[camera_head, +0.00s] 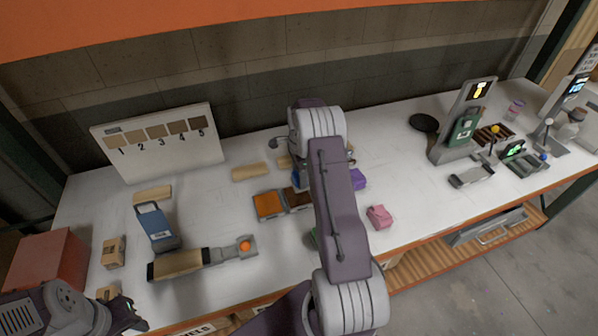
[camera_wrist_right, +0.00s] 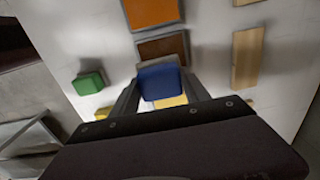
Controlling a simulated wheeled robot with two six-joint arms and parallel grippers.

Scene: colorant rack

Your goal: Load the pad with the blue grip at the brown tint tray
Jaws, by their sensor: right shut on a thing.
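The pad with the blue grip (camera_wrist_right: 160,84) is between the fingers of my right gripper (camera_wrist_right: 160,90), which is shut on it. In the wrist view it is just in front of the brown tint tray (camera_wrist_right: 163,46); I cannot tell whether they touch. In the head view the brown tray (camera_head: 297,199) shows beside the orange tray (camera_head: 268,205), partly hidden by my right arm. A bit of blue shows at the arm's left edge. The pad's underside is hidden. My left gripper (camera_head: 128,316) is at the lower left, away from the trays, its opening unclear.
The orange tray lies beyond the brown one in the wrist view. A green-gripped pad (camera_wrist_right: 88,83), wooden blocks (camera_wrist_right: 246,57), a purple pad (camera_head: 358,180) and a pink pad (camera_head: 379,217) are nearby. A numbered swatch board (camera_head: 160,143) stands at the back left.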

